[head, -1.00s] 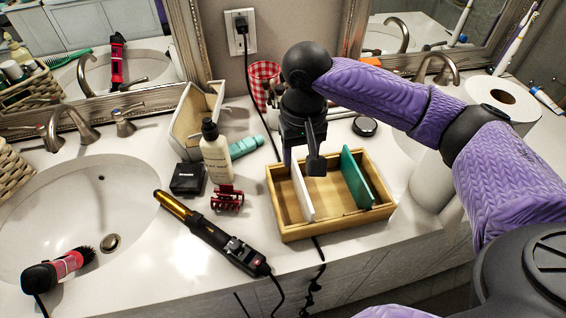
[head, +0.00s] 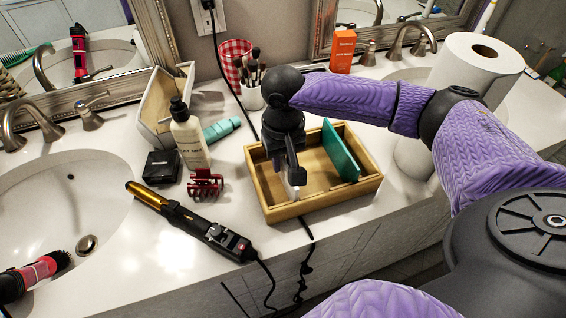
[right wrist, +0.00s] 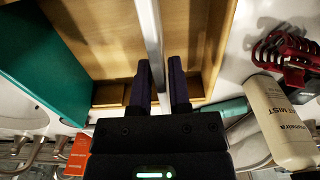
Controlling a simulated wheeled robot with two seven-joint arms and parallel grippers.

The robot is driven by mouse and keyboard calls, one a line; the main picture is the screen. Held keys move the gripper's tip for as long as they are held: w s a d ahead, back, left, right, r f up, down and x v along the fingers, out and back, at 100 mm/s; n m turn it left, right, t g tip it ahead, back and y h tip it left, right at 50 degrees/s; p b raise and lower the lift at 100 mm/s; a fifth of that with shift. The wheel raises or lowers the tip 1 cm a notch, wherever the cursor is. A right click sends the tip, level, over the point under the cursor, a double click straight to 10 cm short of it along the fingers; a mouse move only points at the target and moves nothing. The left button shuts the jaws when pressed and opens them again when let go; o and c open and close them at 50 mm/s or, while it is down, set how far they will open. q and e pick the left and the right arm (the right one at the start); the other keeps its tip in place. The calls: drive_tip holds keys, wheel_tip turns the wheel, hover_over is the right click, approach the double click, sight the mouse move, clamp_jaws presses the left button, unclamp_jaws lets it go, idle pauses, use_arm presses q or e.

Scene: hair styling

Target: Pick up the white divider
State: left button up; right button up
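The white divider (head: 297,191) stands upright in the left part of the wooden box (head: 331,198). In the head view my right gripper (head: 291,178) is down at the box and hides most of the divider. In the right wrist view the divider (right wrist: 152,30) runs as a pale strip in between the two fingers of my right gripper (right wrist: 161,80). The fingers are apart, one on each side of it, and a gap shows beside the right-hand finger. My left gripper is not in view.
A teal divider (head: 340,152) stands in the right part of the box. A curling iron (head: 190,222), red hair clip (head: 205,184), lotion bottle (head: 189,137) and black box (head: 161,167) lie to the left. A paper towel roll (head: 468,70) stands to the right.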

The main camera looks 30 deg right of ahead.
clamp_jaws()
